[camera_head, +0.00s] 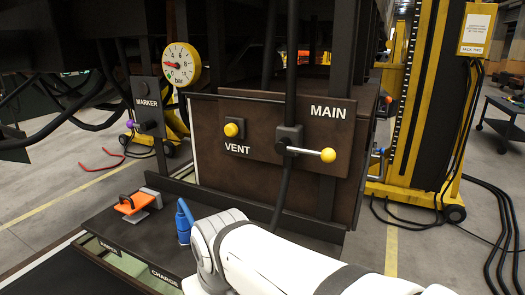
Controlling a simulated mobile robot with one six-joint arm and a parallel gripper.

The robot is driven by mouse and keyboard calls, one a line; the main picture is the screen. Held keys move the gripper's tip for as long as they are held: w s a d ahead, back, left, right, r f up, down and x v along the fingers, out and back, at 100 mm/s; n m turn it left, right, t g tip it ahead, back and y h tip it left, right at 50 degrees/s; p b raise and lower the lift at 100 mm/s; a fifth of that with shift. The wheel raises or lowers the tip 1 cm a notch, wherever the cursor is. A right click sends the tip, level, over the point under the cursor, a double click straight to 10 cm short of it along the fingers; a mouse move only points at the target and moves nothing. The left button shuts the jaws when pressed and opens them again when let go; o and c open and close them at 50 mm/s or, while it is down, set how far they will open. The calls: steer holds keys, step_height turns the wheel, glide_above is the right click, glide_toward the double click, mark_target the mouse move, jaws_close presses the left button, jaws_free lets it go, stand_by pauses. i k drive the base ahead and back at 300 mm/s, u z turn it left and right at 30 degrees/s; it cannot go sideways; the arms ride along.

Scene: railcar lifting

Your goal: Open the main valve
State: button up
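The main valve (289,141) is on the brown panel below the MAIN label. A dark vertical pipe runs through it. Its pale lever (305,152) lies about horizontal, crossing the pipe, with a yellow ball (328,155) at the right end. My white arm (255,258) reaches in from the bottom right, below the panel and apart from the lever. My gripper does not show in this view.
The vent valve (231,130) with a yellow knob is left of the main valve. A yellow-rimmed gauge (181,65) and a MARKER plate (147,92) are further left. An orange-handled tool (131,203) and a blue object (184,222) are on the black shelf (115,232).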

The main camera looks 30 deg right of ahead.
mark_target(327, 155)
steer(key=z, duration=2.7)
steer(key=k, duration=0.9)
steer(key=u, duration=0.95)
steer(key=i, duration=1)
steer(key=z, duration=0.1)
